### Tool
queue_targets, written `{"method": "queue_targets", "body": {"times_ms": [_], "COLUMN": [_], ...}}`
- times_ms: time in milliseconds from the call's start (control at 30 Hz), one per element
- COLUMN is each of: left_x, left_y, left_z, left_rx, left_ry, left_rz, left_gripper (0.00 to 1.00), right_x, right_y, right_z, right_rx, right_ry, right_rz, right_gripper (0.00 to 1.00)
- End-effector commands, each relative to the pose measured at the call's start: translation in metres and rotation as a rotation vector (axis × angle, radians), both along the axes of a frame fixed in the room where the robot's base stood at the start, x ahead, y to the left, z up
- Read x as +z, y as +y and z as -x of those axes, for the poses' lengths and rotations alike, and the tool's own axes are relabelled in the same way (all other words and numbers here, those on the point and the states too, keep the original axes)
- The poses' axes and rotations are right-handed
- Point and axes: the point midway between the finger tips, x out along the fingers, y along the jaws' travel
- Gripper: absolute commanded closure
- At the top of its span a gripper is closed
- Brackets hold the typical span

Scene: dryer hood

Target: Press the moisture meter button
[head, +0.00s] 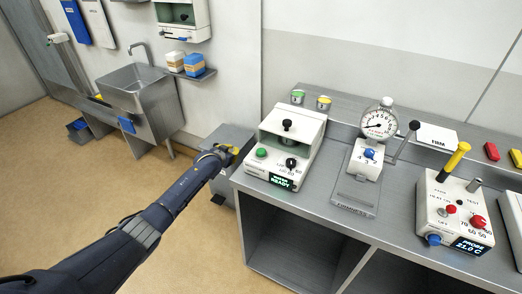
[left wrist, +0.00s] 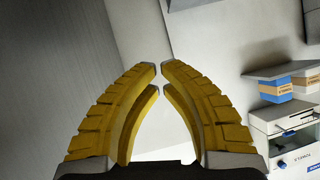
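A white instrument (head: 290,140) stands on the left part of the grey bench in the head view. It has a green button (head: 262,153), a black knob and a lit display reading READY; I take it for the moisture meter, though no name is legible. My left gripper (head: 230,152) is just left of the bench's left edge, short of the instrument and apart from it. In the left wrist view its yellow fingers (left wrist: 160,70) meet at the tips with nothing between them. The instrument cannot be made out in that view. My right gripper is not in view.
A dial thickness gauge (head: 378,122) and a probe unit (head: 450,212) with a red knob and lit display stand further right on the bench. Two small cans (head: 297,97) sit behind the instrument. A grey box (head: 227,138) stands by the gripper. A sink (head: 135,88) is at back left.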

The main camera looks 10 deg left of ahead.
Motion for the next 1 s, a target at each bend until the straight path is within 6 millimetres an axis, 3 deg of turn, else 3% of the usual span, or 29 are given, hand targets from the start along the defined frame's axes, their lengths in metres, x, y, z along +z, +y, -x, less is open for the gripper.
{"method": "queue_targets", "body": {"times_ms": [33,300,567,767,900,1000], "left_x": [0.023,0.129,0.232,0.307,0.352,0.374], "left_y": [-0.004,-0.028,-0.062,-0.094,-0.121,-0.141], "left_z": [-0.009,-0.039,-0.045,-0.03,-0.004,0.026], "left_rx": [-0.005,-0.029,-0.07,-0.11,-0.138,-0.152], "left_ry": [-0.018,-0.062,-0.07,-0.033,0.033,0.11], "left_rz": [0.013,0.104,0.204,0.288,0.343,0.378], "left_gripper": [1.0,1.0,1.0,1.0,1.0,1.0], "right_x": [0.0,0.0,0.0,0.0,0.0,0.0], "right_y": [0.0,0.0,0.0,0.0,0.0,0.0], "right_z": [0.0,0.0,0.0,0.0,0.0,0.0], "right_rx": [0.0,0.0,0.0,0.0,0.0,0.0], "right_ry": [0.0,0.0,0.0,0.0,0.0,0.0], "right_rz": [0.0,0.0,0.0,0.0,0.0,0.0], "right_gripper": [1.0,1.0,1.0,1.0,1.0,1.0]}}
